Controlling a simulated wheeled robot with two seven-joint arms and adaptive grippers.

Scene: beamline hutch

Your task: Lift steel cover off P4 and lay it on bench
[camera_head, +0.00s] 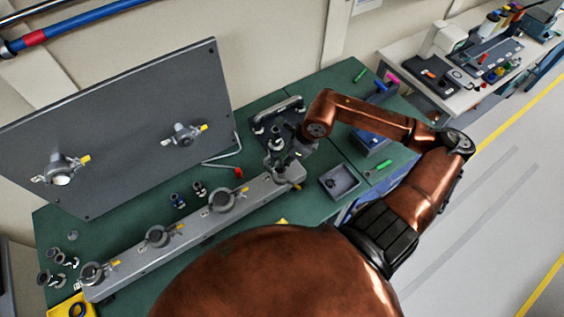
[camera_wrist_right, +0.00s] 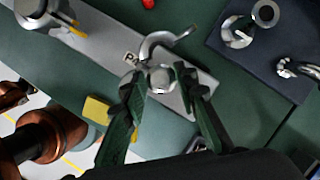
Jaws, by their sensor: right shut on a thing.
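A long grey beam (camera_head: 185,243) with several clamped ports lies on the green bench (camera_head: 258,106). My right gripper (camera_head: 277,148) is over the beam's right end, where P4 appears to be. In the right wrist view, my right gripper (camera_wrist_right: 161,88) is shut on a small shiny steel cover (camera_wrist_right: 160,77), held between its dark fingertips. I cannot tell whether the cover still touches the port. My left gripper is not in view.
A grey upright panel (camera_head: 120,125) with two clamped ports stands behind the beam. A dark plate (camera_wrist_right: 225,38) with steel fittings lies near the gripper. A small grey tray (camera_head: 339,182) is to the right. A red-handled tool (camera_head: 238,172) lies behind the beam.

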